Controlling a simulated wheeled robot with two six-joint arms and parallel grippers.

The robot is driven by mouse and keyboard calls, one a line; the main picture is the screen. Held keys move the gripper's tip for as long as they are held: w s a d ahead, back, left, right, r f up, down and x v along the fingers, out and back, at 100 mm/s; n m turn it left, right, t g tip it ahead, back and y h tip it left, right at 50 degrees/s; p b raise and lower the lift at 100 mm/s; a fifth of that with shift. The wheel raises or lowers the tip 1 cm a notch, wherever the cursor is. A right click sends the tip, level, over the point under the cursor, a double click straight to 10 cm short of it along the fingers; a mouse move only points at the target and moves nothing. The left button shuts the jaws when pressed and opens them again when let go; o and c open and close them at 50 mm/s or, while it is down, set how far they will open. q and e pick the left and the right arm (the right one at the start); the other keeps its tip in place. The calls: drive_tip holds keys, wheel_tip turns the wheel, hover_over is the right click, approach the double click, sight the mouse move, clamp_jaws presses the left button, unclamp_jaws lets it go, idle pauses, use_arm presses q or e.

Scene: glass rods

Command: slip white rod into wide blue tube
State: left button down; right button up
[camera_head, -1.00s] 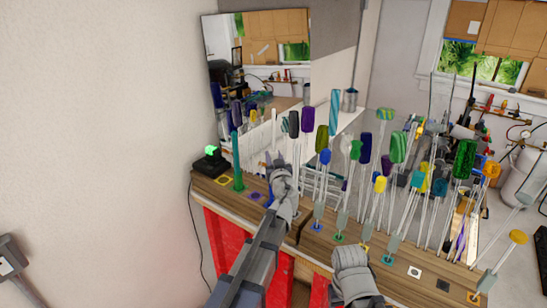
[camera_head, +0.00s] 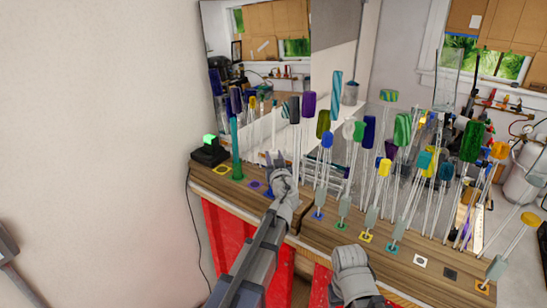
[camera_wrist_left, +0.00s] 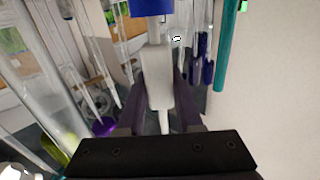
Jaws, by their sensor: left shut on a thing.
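My left gripper (camera_head: 278,163) is over the left part of the wooden bench front. In the left wrist view its dark fingers are shut on the white rod's thick pale grip (camera_wrist_left: 157,75). A thin white end of the rod runs from the grip to a wide blue tube (camera_wrist_left: 151,6) at the top edge of that view. The rod's end and the blue tube line up closely; I cannot tell how deep the end sits. In the head view the gripper hides most of the tube.
A teal tube (camera_head: 235,150) stands just left of the left gripper, beside a black box (camera_head: 209,153) with a green light. Several upright glass rods with coloured heads crowd the bench to the right. A mirror (camera_head: 255,60) stands behind.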

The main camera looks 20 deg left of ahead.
use_arm(q)
drive_tip(key=c, duration=0.5)
unclamp_jaws()
drive_tip(key=v, duration=0.8)
drive_tip(key=shift+w, duration=0.1)
idle(0.4)
